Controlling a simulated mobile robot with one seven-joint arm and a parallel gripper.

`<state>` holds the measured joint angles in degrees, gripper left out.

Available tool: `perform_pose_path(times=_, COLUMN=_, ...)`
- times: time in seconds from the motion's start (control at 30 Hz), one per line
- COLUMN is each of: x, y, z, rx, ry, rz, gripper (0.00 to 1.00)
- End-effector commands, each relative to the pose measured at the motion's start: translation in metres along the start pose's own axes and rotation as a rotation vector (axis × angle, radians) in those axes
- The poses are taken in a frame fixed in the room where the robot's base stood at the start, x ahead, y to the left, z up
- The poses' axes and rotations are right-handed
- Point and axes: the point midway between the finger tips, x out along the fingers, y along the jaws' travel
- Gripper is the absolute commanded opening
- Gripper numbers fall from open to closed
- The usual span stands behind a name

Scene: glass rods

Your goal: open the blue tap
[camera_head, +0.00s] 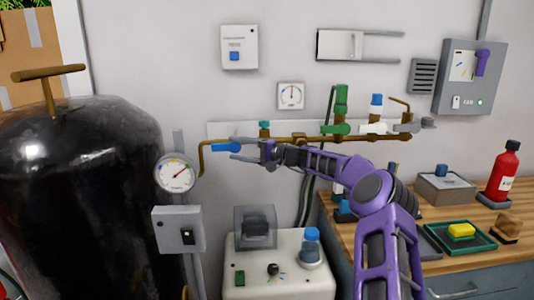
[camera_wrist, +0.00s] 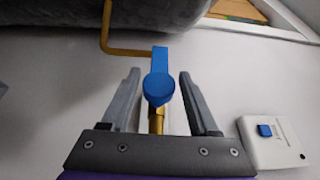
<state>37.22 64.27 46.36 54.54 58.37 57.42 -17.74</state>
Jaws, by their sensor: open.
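The blue tap (camera_head: 227,147) is at the left end of the brass pipe on the wall. Its lever points left in the head view, roughly along the pipe. In the wrist view the tap (camera_wrist: 158,88) shows its round hub and its lever running up the picture. My gripper (camera_head: 249,150) is right beside the tap, on its right in the head view. In the wrist view my gripper (camera_wrist: 159,76) is open, with one finger on each side of the tap. Gaps show between the fingers and the blue part, so it is not gripped.
The brass pipe (camera_head: 305,138) also carries a teal tap (camera_head: 264,129), a green tap (camera_head: 336,128) and a white tap (camera_head: 373,128). A round gauge (camera_head: 176,173) and a large black tank (camera_head: 80,190) stand left. A white machine (camera_head: 278,268) is below.

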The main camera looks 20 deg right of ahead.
Motion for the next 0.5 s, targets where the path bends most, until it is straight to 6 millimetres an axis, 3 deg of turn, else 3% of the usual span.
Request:
perform_pose_path(times=0.2, x=-0.058, y=-0.001, z=-0.001, rx=0.000, ry=0.003, rz=0.000, gripper=0.61)
perform_pose_path(times=0.5, x=-0.111, y=0.000, z=0.000, rx=0.000, ry=0.001, rz=0.000, gripper=0.61)
